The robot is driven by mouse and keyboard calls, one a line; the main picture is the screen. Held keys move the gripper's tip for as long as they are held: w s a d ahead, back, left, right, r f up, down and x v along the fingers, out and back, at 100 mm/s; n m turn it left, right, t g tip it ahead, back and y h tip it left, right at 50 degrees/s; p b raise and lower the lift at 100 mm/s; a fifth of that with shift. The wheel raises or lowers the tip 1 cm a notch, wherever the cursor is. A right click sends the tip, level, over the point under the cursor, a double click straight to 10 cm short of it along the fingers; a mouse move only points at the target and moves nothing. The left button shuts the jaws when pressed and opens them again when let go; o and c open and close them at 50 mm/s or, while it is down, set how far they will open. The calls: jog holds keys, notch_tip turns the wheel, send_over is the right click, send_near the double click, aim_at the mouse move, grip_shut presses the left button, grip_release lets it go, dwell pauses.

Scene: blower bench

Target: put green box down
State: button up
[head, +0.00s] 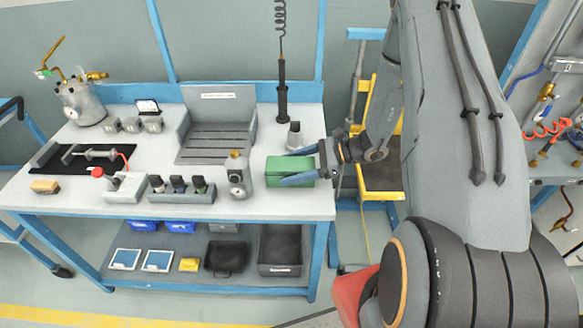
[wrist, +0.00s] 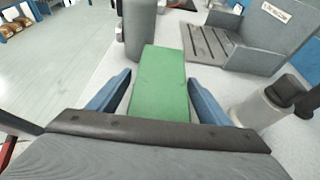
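The green box (head: 284,170) is at the right end of the white bench top (head: 150,168), near its front edge. My gripper (head: 283,168) reaches in from the right, with its blue fingers beside the box. In the wrist view the green box (wrist: 160,82) lies between the two blue fingers (wrist: 160,92). A gap shows between each finger and the box, so the gripper looks open around it. The box looks level and appears to rest on the bench top. Its far end is close to a grey cylinder (wrist: 139,28).
A grey bottle with a brass top (head: 238,177) stands just left of the box. A slatted grey tray (head: 216,128) is at the back. A dark tool hangs on a coiled cord (head: 283,95). The bench's right edge is close.

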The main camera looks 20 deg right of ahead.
jog(key=shift+d+r, duration=0.15)
jog(key=shift+r, duration=0.1)
jog(key=b+v, duration=0.4)
jog(key=v, duration=0.6)
jog(key=shift+d, duration=0.15)
jog(key=s+a+r+n+g+h, duration=0.1)
jog(key=s+a+r+n+h, duration=0.3)
jog(key=n, duration=0.6)
jog(key=s+a+r+n+g+h, duration=0.1)
jog(key=s+a+r+n+h, duration=0.4)
jog(key=s+n+h, duration=0.3)
jog(key=shift+s+a+n+g+h, duration=0.25)
jog(key=shift+s+n+g+h, duration=0.15)
jog(key=shift+s+n, duration=1.1)
jog(key=shift+w+n, duration=0.3)
jog(key=shift+w, duration=0.05)
